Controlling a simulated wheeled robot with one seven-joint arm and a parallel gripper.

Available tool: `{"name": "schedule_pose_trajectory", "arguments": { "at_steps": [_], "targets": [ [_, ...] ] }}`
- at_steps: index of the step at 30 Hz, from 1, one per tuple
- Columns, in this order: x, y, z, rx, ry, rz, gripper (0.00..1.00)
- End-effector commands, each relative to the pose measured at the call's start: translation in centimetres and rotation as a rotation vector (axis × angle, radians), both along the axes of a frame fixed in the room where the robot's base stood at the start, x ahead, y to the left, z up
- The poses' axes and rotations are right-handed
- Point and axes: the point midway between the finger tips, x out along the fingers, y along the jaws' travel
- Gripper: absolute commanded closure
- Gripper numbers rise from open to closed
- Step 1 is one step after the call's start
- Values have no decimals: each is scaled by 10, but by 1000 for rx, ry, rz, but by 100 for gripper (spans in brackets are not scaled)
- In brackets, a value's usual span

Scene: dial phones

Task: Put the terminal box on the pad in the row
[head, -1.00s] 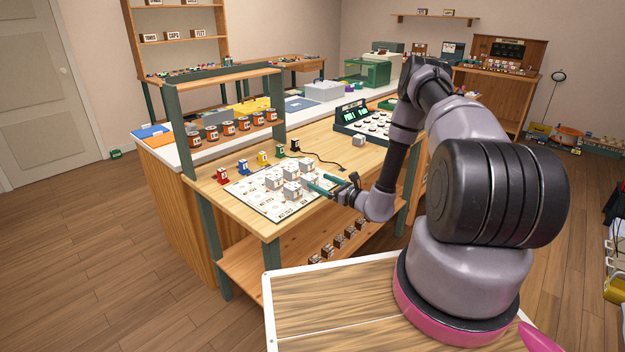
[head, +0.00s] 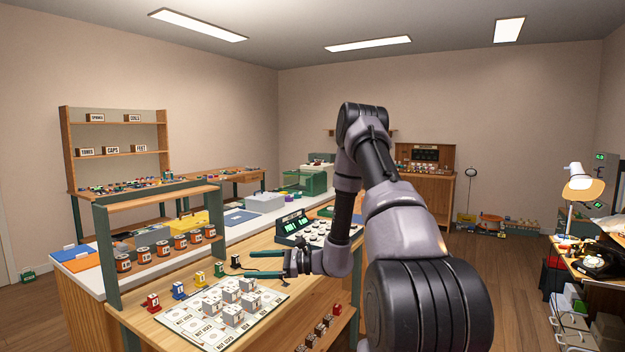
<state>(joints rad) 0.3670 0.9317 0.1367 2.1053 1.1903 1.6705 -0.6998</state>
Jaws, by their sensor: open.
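Several pale grey boxes with dials or marks on top stand clustered on a white printed mat (head: 188,322); one grey box (head: 212,305) is at the cluster's left. I cannot tell which one is the terminal box. The mat has rows of printed pads, some with lettering too small to read fully. My gripper (head: 250,264) is open with its green fingers pointing left, behind the cluster and just right of a small black block (head: 235,261). Nothing shows between the fingers.
Red (head: 153,303), blue (head: 178,290), yellow (head: 200,279) and green (head: 219,269) blocks line the mat's far edge. A dark console (head: 292,226) with green displays stands behind my gripper.

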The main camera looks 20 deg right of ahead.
Motion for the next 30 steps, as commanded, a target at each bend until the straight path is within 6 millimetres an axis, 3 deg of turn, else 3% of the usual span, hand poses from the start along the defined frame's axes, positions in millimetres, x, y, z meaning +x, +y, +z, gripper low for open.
{"name": "schedule_pose_trajectory", "arguments": {
  "at_steps": [1, 3, 9, 13, 20, 30],
  "targets": [
    [-9, 9, 27, -54, -40, 71, 8],
    [-26, 20, 55, -127, -79, 164, 8],
    [-80, 36, 120, -370, -194, 388, 8],
    [-117, 38, 153, -549, -274, 502, 8],
    [-178, 24, 199, -889, -430, 627, 8],
    [-249, -21, 260, -1408, -699, 622, 8]
  ]
}}
